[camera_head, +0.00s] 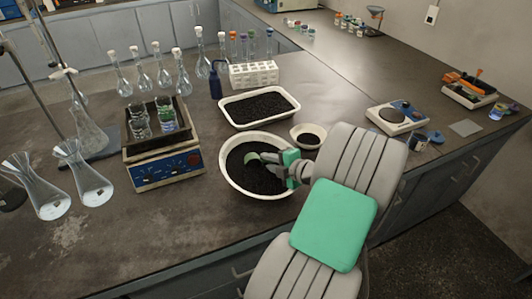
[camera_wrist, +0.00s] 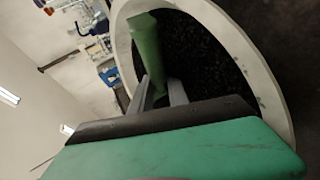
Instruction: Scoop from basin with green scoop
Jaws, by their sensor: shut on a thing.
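A round white basin (camera_head: 228,179) full of black granules stands near the front of the bench. The wrist view shows its white rim (camera_wrist: 262,60) and the dark granules (camera_wrist: 205,45) close up. My gripper (camera_head: 285,160) reaches over the basin from the right. It is shut on the green scoop (camera_head: 252,158), whose end is over the granules. In the wrist view the green scoop (camera_wrist: 147,50) stands out from between the fingers (camera_wrist: 160,92). Whether the scoop touches the granules or holds any, I cannot tell.
A white rectangular tray (camera_head: 224,112) of black granules lies behind the basin. A small white bowl (camera_head: 297,131) sits close to my gripper on the right. A shaker (camera_head: 165,168) with beakers is at left. A test-tube rack (camera_head: 253,75) and blue bottle (camera_head: 215,86) stand behind.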

